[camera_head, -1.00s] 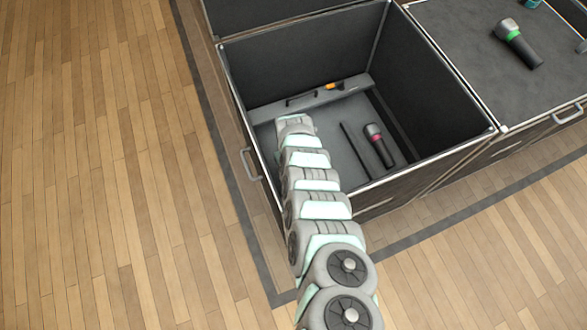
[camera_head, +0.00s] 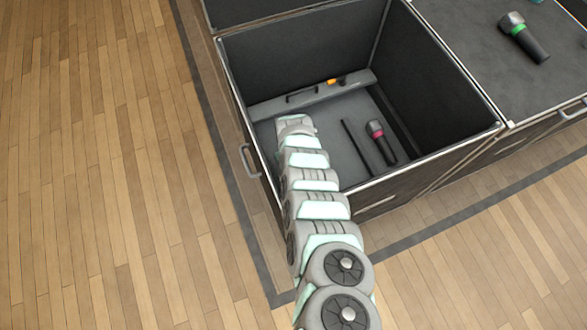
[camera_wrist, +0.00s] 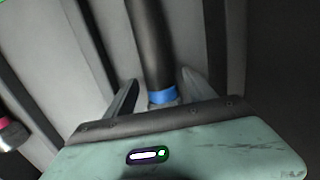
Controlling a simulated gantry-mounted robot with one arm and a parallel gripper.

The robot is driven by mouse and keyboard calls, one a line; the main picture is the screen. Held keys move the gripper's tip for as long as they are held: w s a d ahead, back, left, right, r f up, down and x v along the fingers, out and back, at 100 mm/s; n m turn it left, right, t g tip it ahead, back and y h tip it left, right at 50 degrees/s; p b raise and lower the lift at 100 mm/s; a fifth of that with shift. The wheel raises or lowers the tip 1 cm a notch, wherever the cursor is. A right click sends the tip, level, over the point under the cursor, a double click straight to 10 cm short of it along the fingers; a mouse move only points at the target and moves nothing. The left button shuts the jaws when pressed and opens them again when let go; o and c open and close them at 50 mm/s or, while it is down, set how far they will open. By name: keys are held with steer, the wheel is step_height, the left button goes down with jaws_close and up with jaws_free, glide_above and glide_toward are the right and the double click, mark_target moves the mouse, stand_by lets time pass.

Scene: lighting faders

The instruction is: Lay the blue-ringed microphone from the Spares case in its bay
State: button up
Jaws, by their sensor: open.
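The blue-ringed microphone (camera_wrist: 150,45) shows in the wrist view as a dark handle with a blue ring near my fingers. It lies between two dark divider strips over a grey floor; its head is hidden behind my gripper body. My gripper (camera_wrist: 158,94) is open, with one finger on each side of the microphone near the ring. I cannot tell whether the fingers touch it. In the head view my arm reaches down into the open case (camera_head: 440,148) and hides both the gripper and this microphone.
A pink-ringed microphone (camera_head: 380,141) lies in the case, right of a dark divider (camera_head: 356,146). A grey ledge with an orange piece (camera_head: 331,81) runs along the back. High case walls surround my arm. A green-ringed microphone (camera_head: 523,37) lies on the right-hand case top (camera_head: 470,50).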

steer(key=r+p, duration=0.2)
steer(key=r, duration=0.1)
steer(key=r+p, duration=0.2)
steer(key=r, duration=0.2)
steer(key=r+p, duration=0.2)
steer(key=r, duration=0.1)
steer(key=shift+w+r+p, duration=0.15)
steer(key=shift+w+p, duration=0.2)
steer(key=shift+p, duration=0.05)
steer(key=shift+s+a+r, duration=0.1)
steer(key=shift+r, duration=0.1)
steer(key=shift+r, duration=0.1)
step_height(320, 180, up, 8)
steer(key=p, duration=0.7)
steer(key=shift+p, duration=0.4)
